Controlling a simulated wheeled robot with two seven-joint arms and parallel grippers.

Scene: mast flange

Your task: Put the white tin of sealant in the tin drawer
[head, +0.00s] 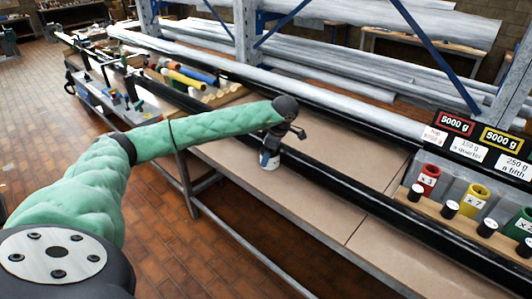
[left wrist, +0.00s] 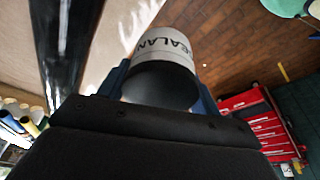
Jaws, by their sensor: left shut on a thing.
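The white tin of sealant (head: 269,158) is at my left gripper (head: 272,143), near the front edge of the workbench in the head view. In the left wrist view the tin (left wrist: 163,45) shows part of the lettering of "sealant" and a dark end facing the camera. The blue fingers of my left gripper (left wrist: 162,88) are shut on it, one on each side. I cannot tell whether the tin touches the bench. A red cabinet with several drawers (left wrist: 252,122) stands on the floor in the left wrist view; I cannot tell which is the tin drawer. My right gripper is not in view.
The workbench (head: 330,190) has a clear top around the tin. A long black pipe (head: 370,205) runs along it. Coloured cylinders, such as a yellow one (head: 474,200), stand in a rack at the right. A steel rack (head: 245,35) with long pipes stands behind. Brick floor is open in front.

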